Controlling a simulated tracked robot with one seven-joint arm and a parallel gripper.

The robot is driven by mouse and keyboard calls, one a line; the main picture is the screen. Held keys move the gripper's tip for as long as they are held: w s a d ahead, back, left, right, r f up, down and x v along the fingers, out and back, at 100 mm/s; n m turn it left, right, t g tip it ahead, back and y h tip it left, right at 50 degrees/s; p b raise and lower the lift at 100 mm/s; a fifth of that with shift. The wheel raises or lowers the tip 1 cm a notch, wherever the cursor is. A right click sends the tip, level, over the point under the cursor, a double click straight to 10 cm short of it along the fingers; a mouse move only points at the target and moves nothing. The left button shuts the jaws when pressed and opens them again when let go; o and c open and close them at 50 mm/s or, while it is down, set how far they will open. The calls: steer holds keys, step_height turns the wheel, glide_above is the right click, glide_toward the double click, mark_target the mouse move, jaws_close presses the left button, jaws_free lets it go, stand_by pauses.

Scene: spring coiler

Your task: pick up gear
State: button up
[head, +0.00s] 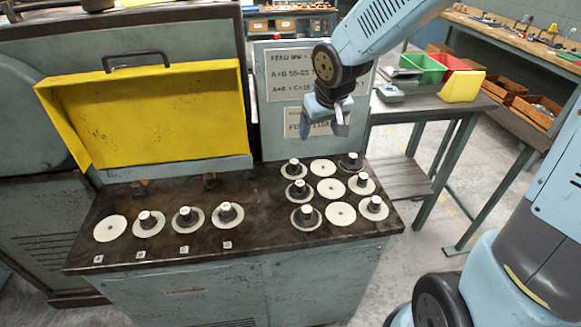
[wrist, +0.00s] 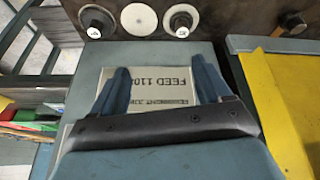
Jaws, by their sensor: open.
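Gears with white-topped hubs stand on pale round discs on the dark bench top (head: 262,222). A left row holds a gear (head: 148,219), a second gear (head: 186,215) and a third gear (head: 227,212), beside an empty disc (head: 110,229). The right grid holds several gears, including a back-left gear (head: 294,168) and a front-right gear (head: 375,205). The wrist view shows a gear (wrist: 97,22) and an empty disc (wrist: 138,19) at its top edge. My gripper (head: 338,124) is open and empty, above and behind the right grid; its fingers (wrist: 162,78) frame the sign panel.
A raised yellow cover (head: 150,115) stands behind the left row. A lettered panel (head: 285,80) stands behind the bench, close to my gripper. A side table (head: 430,100) with coloured bins is at the right. The space above the bench front is clear.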

glide_toward(294, 162)
steer(key=f, duration=0.1)
steer(key=w+f, duration=0.1)
steer(key=f, duration=0.1)
steer(key=shift+w+a+f+n+g+y, duration=0.1)
steer(key=shift+w+a+n+g+y, duration=0.2)
steer(key=shift+n+y, duration=0.1)
steer(key=shift+d+x, duration=0.15)
steer(key=shift+x, duration=1.5)
steer(key=shift+d+x, duration=0.2)
steer(key=shift+x, duration=1.5)
steer(key=shift+c, duration=0.2)
steer(key=c, duration=1.3)
steer(key=shift+o, duration=0.2)
